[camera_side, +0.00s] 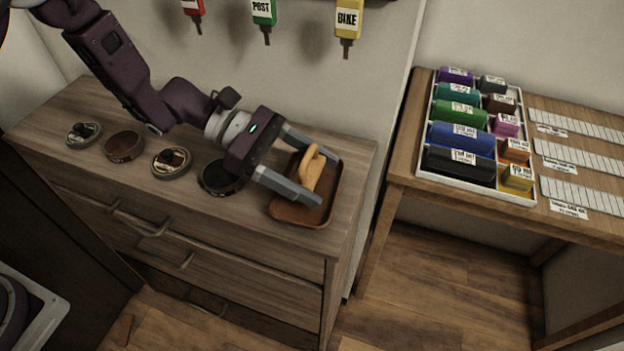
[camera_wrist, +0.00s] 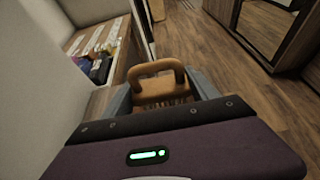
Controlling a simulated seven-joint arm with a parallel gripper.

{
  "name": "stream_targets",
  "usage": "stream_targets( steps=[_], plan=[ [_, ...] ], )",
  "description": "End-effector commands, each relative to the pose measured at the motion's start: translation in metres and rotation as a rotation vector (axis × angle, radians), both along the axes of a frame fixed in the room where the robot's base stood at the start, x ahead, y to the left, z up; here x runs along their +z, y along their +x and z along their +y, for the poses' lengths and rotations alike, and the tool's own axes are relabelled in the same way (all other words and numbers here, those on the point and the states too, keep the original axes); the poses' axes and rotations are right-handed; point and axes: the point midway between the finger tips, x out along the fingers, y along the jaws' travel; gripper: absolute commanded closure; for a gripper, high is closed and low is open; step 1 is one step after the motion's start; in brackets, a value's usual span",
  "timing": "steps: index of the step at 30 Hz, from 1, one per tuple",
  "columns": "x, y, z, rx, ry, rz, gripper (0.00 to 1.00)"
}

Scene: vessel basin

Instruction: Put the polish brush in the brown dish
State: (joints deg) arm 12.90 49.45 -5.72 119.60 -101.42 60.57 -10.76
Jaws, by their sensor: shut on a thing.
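The polish brush (camera_side: 311,168), with a tan wooden loop handle, is between the two grey fingers of my gripper (camera_side: 326,181). My gripper is shut on it. In the wrist view the brush (camera_wrist: 157,69) shows its handle pointing away, with its lower part partly hidden by my gripper. The brown dish (camera_side: 292,213) is a shallow rectangular tray on the right end of the dresser top. In the side view the brush and fingers overlap the dish. I cannot tell whether the brush touches it.
Round tins, some open, stand in a row left of the dish, including a dark one (camera_side: 217,178) close to my gripper. The dresser's right edge is just beyond the dish. A separate table at right holds a white tray (camera_side: 478,192) of coloured labelled rolls.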

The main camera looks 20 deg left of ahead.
Motion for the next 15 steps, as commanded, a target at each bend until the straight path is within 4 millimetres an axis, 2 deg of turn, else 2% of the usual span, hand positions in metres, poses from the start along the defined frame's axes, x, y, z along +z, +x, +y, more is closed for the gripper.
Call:
stream_targets(
  steps=[1, 3, 13, 14, 15],
  plan=[
    [-0.011, 0.0, 0.0, 0.0, 0.001, 0.004, 0.78],
    [-0.02, 0.0, 0.0, 0.001, 0.0, 0.002, 0.78],
    [-0.024, 0.0, 0.0, 0.001, 0.0, 0.0, 0.78],
    [-0.023, 0.0, 0.0, 0.001, 0.0, -0.001, 0.27],
    [-0.023, 0.0, 0.0, 0.001, 0.0, -0.001, 0.19]
  ],
)
